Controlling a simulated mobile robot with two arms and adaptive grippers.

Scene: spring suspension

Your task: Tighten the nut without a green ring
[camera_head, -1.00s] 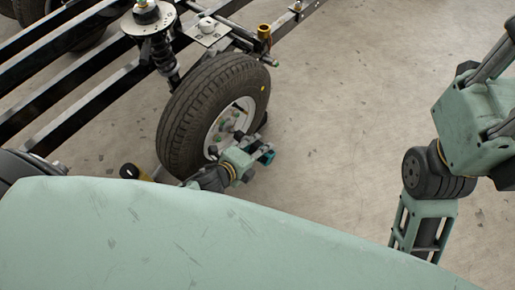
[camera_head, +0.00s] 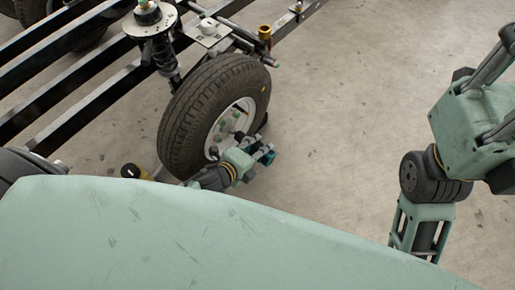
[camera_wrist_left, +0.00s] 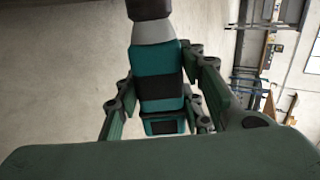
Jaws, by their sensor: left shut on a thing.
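The wheel (camera_head: 190,118) has a black tyre and a white rim, and several nuts (camera_head: 229,121) show on its hub. Green shows on some of them, but they are too small to tell which one has no ring. My left gripper (camera_head: 264,153) is low in front of the rim, at its lower right. It is shut on a teal and black tool (camera_wrist_left: 157,90), which stands between the fingers in the left wrist view. The tool's dark far end runs out of the top of that view. I cannot tell whether it touches a nut. My right gripper is out of view.
A dark frame with long rails (camera_head: 75,92) fills the upper left, with a spring damper (camera_head: 160,48) beside the wheel. A gold cylinder (camera_head: 265,33) stands behind the wheel. The concrete floor (camera_head: 340,120) to the right is clear.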

